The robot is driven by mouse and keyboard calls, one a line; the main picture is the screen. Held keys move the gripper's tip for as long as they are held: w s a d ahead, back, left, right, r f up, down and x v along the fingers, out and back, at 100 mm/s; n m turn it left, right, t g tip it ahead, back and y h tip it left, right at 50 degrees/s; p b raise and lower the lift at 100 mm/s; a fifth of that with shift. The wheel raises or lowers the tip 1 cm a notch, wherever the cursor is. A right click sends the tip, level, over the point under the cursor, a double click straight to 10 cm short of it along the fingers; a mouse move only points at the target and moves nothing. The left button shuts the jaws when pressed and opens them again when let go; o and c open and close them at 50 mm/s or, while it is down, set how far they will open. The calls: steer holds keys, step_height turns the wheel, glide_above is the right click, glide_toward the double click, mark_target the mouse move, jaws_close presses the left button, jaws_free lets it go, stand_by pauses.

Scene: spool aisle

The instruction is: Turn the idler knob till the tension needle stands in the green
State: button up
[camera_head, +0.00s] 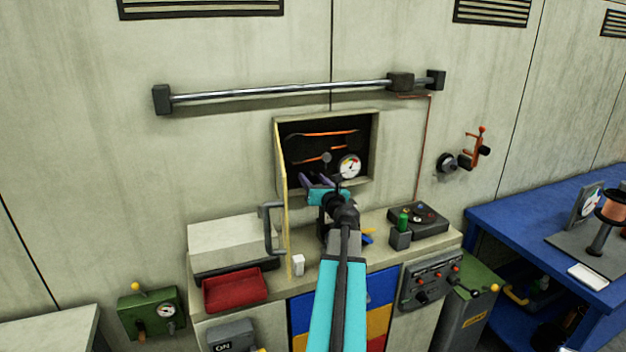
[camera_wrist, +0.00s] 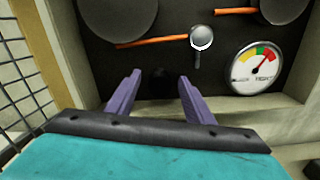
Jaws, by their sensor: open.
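The tension gauge (camera_wrist: 254,68) is a white dial with yellow, green and red bands. Its needle points up and right, at the red band. It also shows in the head view (camera_head: 349,166), inside the open wall box. In the head view my gripper (camera_head: 314,181) reaches into the box.
A silver round piece on a short arm (camera_wrist: 201,38) sits above and right of my fingers, near an orange strand (camera_wrist: 150,41) and dark rollers. The box's yellow-edged door (camera_head: 283,210) stands open at left.

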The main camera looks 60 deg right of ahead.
steer(key=shift+w, duration=0.1)
steer(key=c, duration=1)
steer(key=shift+c, duration=0.2)
steer(key=shift+f+n+b, duration=0.1)
steer(key=shift+n+b, duration=0.3)
steer(key=shift+b, duration=0.2)
steer(key=n+b, duration=0.2)
steer(key=shift+f+n+b, duration=0.15)
steer(key=shift+n+b, duration=0.15)
steer(key=shift+b, duration=0.1)
steer(key=n+b, duration=0.3)
steer(key=shift+n+b, duration=0.35)
steer(key=shift+n, duration=0.05)
steer(key=n+b, duration=0.5)
steer(key=shift+r+n+b, duration=0.2)
steer(key=shift+n+b, duration=1.05)
steer(key=shift+n, duration=0.05)
